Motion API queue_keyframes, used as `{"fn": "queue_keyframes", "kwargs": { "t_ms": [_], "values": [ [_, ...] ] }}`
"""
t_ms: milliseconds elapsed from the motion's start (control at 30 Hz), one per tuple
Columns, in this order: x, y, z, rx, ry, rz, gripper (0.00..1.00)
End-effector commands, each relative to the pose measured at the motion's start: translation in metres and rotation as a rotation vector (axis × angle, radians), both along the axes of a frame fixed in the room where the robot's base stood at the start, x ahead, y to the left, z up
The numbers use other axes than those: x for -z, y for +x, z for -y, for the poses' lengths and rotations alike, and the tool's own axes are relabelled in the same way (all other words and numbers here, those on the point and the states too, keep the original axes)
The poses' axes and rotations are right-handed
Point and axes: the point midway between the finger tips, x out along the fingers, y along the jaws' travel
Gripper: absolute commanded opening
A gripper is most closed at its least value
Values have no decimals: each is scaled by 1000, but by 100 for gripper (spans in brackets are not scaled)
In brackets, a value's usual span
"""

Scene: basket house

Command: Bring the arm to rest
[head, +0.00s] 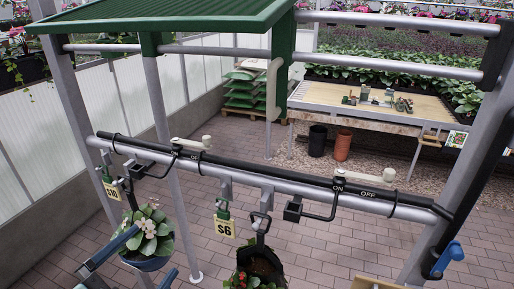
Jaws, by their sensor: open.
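My gripper and arm cannot be made out in the head view. A metal rack with a green slatted roof (185,22) stands in front of me. A black bar (270,175) runs across it, with ON and OFF labels and pale levers (190,143). Two hanging baskets hang below the bar. The left basket (148,263) holds green leaves and white flowers. The other basket (243,258) is dark, has a few red flowers, and is partly cut off by the lower edge.
A wooden-topped bench (330,97) stands behind the rack, with small items on it. A black pot (317,140) and an orange pot (343,145) stand below. Paved floor between rack and bench is mostly clear.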

Motion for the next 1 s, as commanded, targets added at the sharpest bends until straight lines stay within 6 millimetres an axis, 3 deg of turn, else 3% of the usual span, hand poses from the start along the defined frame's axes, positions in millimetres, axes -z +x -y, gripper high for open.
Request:
{"fn": "queue_keyframes", "kwargs": {
  "t_ms": [200,367,500,700,833,1000],
  "values": [
    [-67,42,33,43,682,286,99],
    [-135,49,71,-22,1218,510,99],
    [-197,31,110,-176,1653,671,99],
    [-261,-14,151,-478,2094,762,99],
    [-280,-34,162,-609,2229,755,99],
    [-288,-42,166,-659,2277,745,99]
  ]
}}
